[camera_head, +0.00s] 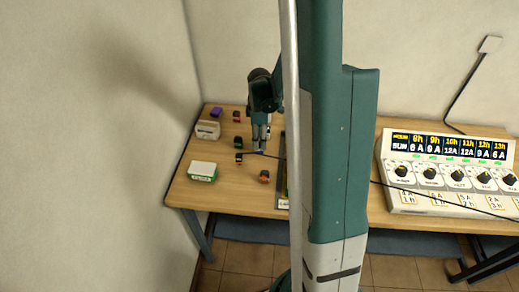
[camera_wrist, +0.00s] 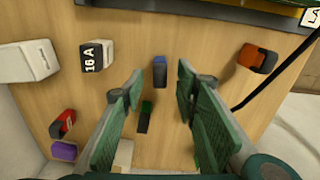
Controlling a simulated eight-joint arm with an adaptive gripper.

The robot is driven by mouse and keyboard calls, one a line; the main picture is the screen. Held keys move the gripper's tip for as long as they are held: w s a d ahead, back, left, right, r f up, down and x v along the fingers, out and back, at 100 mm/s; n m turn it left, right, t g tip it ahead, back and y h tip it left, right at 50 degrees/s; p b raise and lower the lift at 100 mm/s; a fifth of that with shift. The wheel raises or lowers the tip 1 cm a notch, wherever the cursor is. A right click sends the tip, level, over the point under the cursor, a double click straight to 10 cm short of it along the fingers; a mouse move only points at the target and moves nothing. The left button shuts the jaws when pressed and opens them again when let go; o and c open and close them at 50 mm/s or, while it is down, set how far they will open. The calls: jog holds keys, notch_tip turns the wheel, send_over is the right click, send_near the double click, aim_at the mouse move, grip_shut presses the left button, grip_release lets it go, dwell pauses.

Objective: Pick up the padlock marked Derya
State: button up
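Several small dark blocks with coloured parts, which look like padlocks, lie on the wooden table. No name such as Derya can be read on any. A blue-topped one (camera_wrist: 160,72) lies just beyond and between the fingertips of my gripper (camera_wrist: 158,88). My gripper is open and empty, pointing down over the table; it also shows in the head view (camera_head: 260,146). A green one (camera_wrist: 145,115) lies between the fingers, nearer the palm. An orange one (camera_wrist: 257,58) is to the right. A red one (camera_wrist: 62,122) and a purple one (camera_wrist: 64,150) are at lower left.
A block marked 16 A (camera_wrist: 97,55) and a white box (camera_wrist: 28,62) are on the left in the wrist view. A white-and-green box (camera_head: 202,171) is near the table's left edge. A control panel (camera_head: 448,175) stands right; a dark cable (camera_wrist: 278,72) runs nearby.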

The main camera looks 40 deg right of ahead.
jog(key=shift+f, duration=2.55)
grip_shut()
